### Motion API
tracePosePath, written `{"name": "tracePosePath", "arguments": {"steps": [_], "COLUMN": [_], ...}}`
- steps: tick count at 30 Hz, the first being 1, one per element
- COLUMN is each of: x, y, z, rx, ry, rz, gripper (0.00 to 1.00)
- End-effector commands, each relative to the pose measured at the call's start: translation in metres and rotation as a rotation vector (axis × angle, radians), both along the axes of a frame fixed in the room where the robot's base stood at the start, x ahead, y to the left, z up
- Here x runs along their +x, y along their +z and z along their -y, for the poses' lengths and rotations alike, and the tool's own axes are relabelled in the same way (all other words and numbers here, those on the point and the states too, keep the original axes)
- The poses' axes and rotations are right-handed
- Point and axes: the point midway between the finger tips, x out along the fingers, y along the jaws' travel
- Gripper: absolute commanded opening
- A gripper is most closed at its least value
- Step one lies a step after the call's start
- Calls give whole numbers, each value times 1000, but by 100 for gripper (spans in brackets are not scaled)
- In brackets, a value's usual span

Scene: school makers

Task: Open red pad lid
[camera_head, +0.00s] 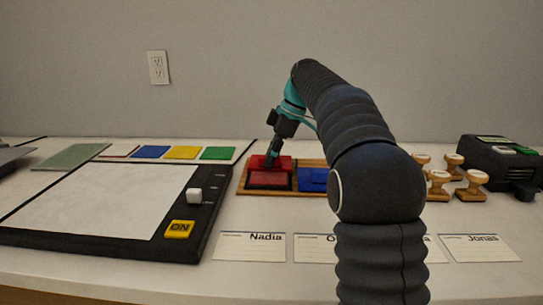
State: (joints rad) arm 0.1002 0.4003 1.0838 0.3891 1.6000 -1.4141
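The red pad (269,179) sits in the left part of a wooden tray (243,190). Its red lid (286,163) shows behind the pad's reddish face and seems raised or tipped back, though its exact angle is hard to tell. My gripper (271,164) is over the red pad, at the lid, pointing down. The fingertips are dark and small here, and I cannot tell whether they are open or shut or whether they touch the lid. My arm hides the right part of the tray.
A blue pad (313,179) lies right of the red one in the tray. Wooden-handled stamps (438,184) and a black machine (500,163) stand at the right. A black board (100,212) with a yellow ON block (180,229) is at the left. Name cards (250,246) lie in front.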

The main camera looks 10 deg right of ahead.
Motion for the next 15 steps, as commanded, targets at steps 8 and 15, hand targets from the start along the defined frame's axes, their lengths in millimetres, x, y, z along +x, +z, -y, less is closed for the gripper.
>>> {"name": "tracePosePath", "arguments": {"steps": [8, 15], "x": [-1, -5], "y": [20, 58], "z": [8, 24], "rx": [1, -1], "ry": [-1, 0], "rz": [2, 2], "gripper": [40, 40]}}
